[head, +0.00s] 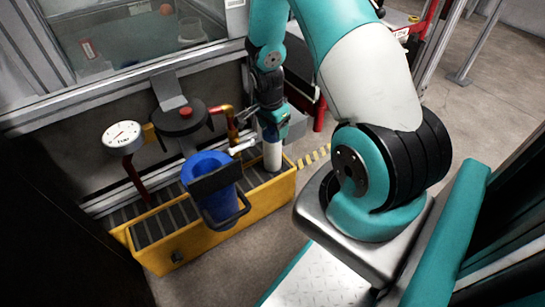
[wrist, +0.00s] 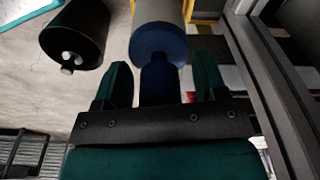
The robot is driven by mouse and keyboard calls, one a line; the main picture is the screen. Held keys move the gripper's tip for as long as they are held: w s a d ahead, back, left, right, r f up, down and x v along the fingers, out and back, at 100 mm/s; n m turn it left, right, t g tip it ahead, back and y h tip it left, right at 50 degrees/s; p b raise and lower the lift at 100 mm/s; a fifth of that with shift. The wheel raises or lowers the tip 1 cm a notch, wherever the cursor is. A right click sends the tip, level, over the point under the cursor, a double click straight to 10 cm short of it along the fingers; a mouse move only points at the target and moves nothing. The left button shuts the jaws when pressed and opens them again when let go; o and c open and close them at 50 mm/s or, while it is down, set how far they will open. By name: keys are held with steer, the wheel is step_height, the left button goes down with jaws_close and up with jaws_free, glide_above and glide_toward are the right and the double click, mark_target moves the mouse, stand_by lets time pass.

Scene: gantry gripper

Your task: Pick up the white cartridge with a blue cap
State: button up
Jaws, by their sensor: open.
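The white cartridge (head: 272,155) stands upright at the right end of the yellow grated tray (head: 265,207). Its blue cap (head: 270,133) is directly below my gripper (head: 272,118). In the wrist view the white body (wrist: 158,12) is at the top, with the blue cap (wrist: 160,46) towards me. The narrower blue part of the cap reaches between the two dark green fingers of my gripper (wrist: 162,65). The fingers are open, with a visible gap on each side of the cap. The cartridge's lower end is hidden in the wrist view.
A blue bucket (head: 207,168) with a black band is on the tray, left of the cartridge. A pressure gauge (head: 121,136) and a black round lid with a red knob (head: 180,118) stand behind. A black cylinder (wrist: 75,32) is left of the cartridge in the wrist view.

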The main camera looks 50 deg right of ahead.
steer(key=shift+c, duration=0.2)
steer(key=c, duration=0.9)
steer(key=shift+r, duration=0.1)
steer(key=shift+r, duration=0.1)
